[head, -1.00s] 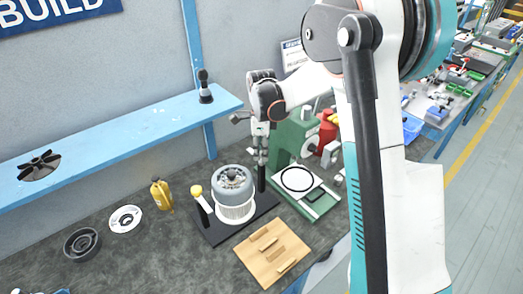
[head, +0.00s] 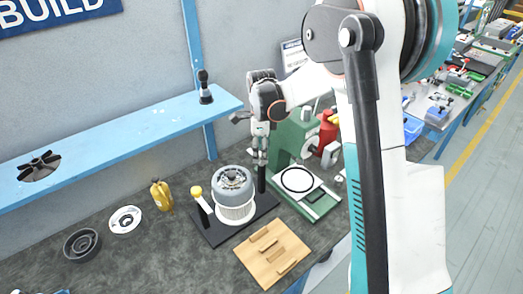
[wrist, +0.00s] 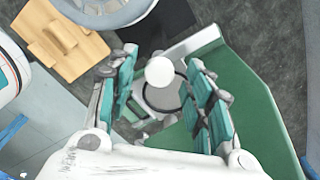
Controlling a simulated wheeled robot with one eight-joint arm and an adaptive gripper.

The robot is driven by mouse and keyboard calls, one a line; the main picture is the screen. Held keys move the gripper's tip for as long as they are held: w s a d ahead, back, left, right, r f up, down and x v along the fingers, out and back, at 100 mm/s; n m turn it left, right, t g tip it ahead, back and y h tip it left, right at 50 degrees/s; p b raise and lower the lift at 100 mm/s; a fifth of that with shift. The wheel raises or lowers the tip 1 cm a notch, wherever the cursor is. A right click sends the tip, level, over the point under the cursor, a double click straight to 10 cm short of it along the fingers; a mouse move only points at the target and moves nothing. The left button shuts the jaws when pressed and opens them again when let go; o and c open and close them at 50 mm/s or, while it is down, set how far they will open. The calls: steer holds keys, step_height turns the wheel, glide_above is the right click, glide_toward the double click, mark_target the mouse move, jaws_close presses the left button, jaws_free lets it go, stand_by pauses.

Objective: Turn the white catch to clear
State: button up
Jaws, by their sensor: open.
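A white round knob (wrist: 160,72), which looks like the end of the white catch, shows between my fingers in the wrist view. In the head view my gripper (head: 260,158) hangs pointing down just above a black post (head: 261,179) at the back right of the black base; the knob cannot be made out there. In the wrist view my gripper (wrist: 163,80) is open, with teal finger pads on both sides of the knob and visible gaps. A grey-and-white blower (head: 234,194) stands on the base (head: 224,236). At its left is a white lever with a yellow knob (head: 196,191).
A wooden board (head: 262,268) lies in front. A yellow bottle (head: 161,195) and round parts are left. A blue shelf (head: 120,140) runs along the wall.

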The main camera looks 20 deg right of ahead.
step_height(320, 180, up, 12)
stand_by(0.5)
steer(key=shift+f, duration=0.1)
steer(key=s+r+n+t+b, duration=0.2)
steer(key=s+n, duration=0.4)
steer(key=s, duration=0.2)
steer(key=s+r+n+t+b, duration=0.1)
steer(key=s+r+n+t, duration=0.15)
steer(key=s+n, duration=0.35)
steer(key=s+f+n+t+b, duration=0.1)
steer(key=s+f+n, duration=0.2)
steer(key=s+n, duration=0.2)
steer(key=s+f+n+t+b, duration=0.1)
steer(key=s+f+n, duration=0.2)
steer(key=s, duration=0.7)
steer(key=n, duration=0.2)
steer(key=shift+f+n+t+b, duration=0.2)
steer(key=shift+n+t+b, duration=0.1)
steer(key=shift+t+b, duration=0.05)
